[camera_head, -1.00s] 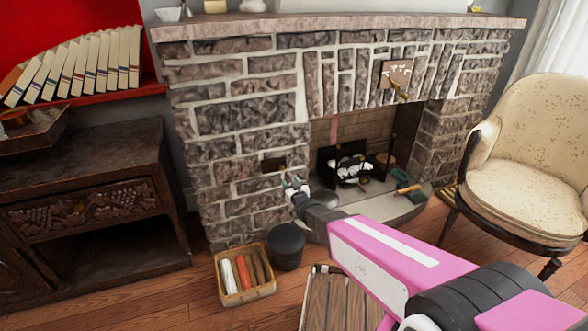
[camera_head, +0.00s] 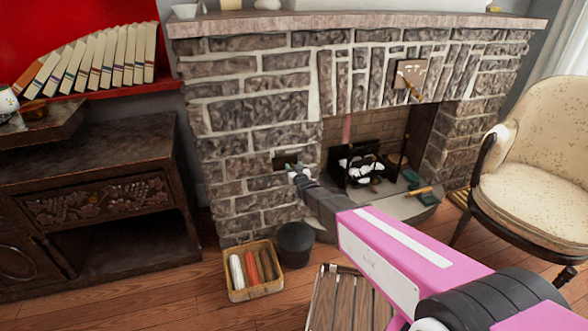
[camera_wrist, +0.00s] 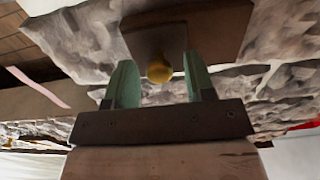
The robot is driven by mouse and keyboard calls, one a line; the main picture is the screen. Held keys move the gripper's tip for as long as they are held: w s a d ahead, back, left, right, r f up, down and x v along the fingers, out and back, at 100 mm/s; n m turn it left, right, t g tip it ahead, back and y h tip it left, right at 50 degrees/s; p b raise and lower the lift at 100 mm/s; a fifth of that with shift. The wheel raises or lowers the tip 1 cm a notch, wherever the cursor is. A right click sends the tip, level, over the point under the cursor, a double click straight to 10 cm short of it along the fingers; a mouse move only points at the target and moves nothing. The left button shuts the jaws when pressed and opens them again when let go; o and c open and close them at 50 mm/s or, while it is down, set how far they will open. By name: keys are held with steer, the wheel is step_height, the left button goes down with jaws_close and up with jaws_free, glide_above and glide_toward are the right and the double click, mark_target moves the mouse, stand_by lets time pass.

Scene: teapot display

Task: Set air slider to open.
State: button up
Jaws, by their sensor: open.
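The air slider shows as a small dark brown plate (camera_head: 284,160) on the stone fireplace front, left of the firebox opening. In the wrist view it is a brown plate (camera_wrist: 222,28) with a smaller brown piece that bears a round yellow knob (camera_wrist: 159,71). My gripper (camera_head: 296,170) is at the slider, partly covering it in the head view. In the wrist view the green fingers of my gripper (camera_wrist: 160,66) are open, one on each side of the knob, with gaps visible. Whether the knob lies fully between the fingertips in depth is unclear.
The stone fireplace (camera_head: 240,120) fills the space around the slider. A dark bucket (camera_head: 295,243) and a basket of coloured sticks (camera_head: 255,287) stand on the floor below. A wooden slatted piece (camera_head: 348,300) lies beneath my arm. An armchair (camera_head: 535,190) stands at the right.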

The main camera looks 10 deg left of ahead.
jaws_close()
steer(key=shift+s+a, duration=0.45)
steer(key=shift+a, duration=0.25)
steer(key=shift+s+a, duration=0.4)
steer(key=shift+a, duration=0.25)
steer(key=shift+s+a, duration=0.45)
steer(key=shift+a, duration=0.25)
jaws_free()
steer(key=shift+a, duration=0.1)
steer(key=shift+s, duration=0.1)
steer(key=v, duration=1)
steer(key=shift+s, duration=0.3)
